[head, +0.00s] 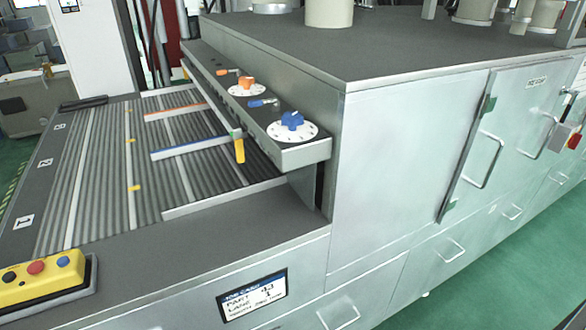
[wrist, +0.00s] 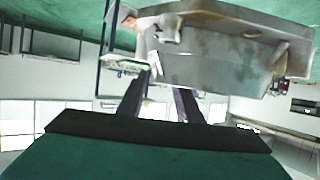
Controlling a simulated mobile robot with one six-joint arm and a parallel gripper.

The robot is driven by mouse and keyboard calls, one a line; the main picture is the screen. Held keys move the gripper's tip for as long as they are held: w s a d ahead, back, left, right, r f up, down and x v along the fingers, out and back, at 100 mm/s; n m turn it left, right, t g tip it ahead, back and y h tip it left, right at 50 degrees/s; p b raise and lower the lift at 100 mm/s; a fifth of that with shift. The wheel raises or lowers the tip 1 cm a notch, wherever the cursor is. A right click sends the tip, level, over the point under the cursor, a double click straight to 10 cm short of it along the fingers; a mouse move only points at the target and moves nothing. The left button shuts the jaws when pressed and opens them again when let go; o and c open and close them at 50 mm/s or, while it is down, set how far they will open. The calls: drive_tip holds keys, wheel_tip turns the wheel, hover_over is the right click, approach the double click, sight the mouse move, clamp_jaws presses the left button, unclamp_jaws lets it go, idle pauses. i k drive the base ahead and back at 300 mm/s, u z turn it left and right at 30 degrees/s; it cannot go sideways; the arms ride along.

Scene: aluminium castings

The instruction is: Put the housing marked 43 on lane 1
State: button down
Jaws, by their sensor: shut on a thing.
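My gripper (wrist: 168,98) is shut on a grey metal housing (wrist: 210,68) in the wrist view, held up clear of any surface. The housing is a boxy casting with a wide flange and small bosses; I cannot read a number on it. My gripper and the housing do not show in the head view. Lane 1 (head: 105,215) is the nearest strip of the grey ribbed roller deck at left in the head view, beside the label 1 (head: 24,221). No part lies on it. A screen (head: 252,296) on the front reads part 43, lane 1.
Lanes 2 and 3 lie behind, by labels 2 (head: 45,162) and 3 (head: 60,127). A white bar (head: 215,200), a blue bar (head: 190,148) and an orange bar (head: 176,112) divide the deck. A knob panel (head: 303,154) overhangs its right side. A yellow button box (head: 40,278) stands front left.

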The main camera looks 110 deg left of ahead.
sight(146, 188)
drive_tip(key=z, duration=0.8)
drive_tip(key=k, duration=0.2)
drive_tip(key=u, duration=2.3)
drive_tip(key=k, duration=0.35)
